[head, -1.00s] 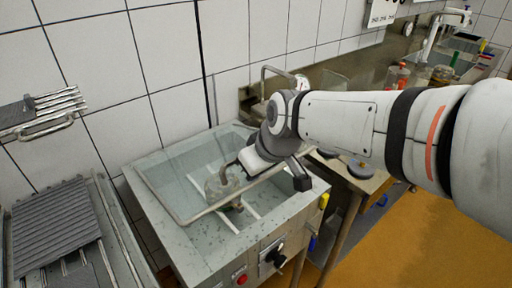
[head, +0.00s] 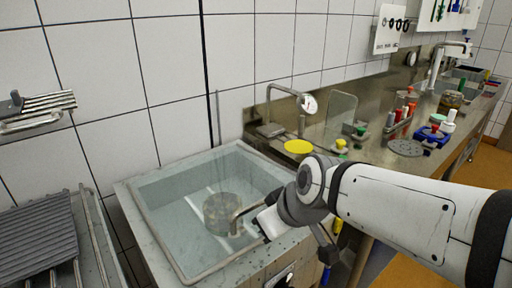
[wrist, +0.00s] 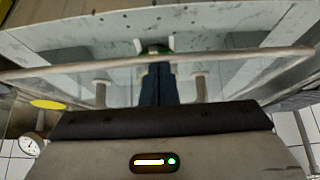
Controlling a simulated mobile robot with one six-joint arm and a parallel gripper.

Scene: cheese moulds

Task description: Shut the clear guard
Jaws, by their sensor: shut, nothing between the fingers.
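The clear guard (head: 178,257) is a see-through panel with a thin metal frame. In the head view it lies low and about flat over the basin, its front bar close to the front rim; I cannot tell whether it touches. A round pot (head: 221,211) shows beneath it. My gripper (head: 250,214) is over the guard's right front part, with its fingertips hard to make out. In the wrist view the dark fingers (wrist: 160,84) are together and empty, close to the guard's bar (wrist: 225,55). A bent brownish bar (head: 237,215) shows beside the gripper.
A counter with a tap and gauge (head: 309,104), a yellow disc (head: 298,146) and several small bottles stands behind and right. A ridged grey tray (head: 38,245) is at the left. A tiled wall closes the back.

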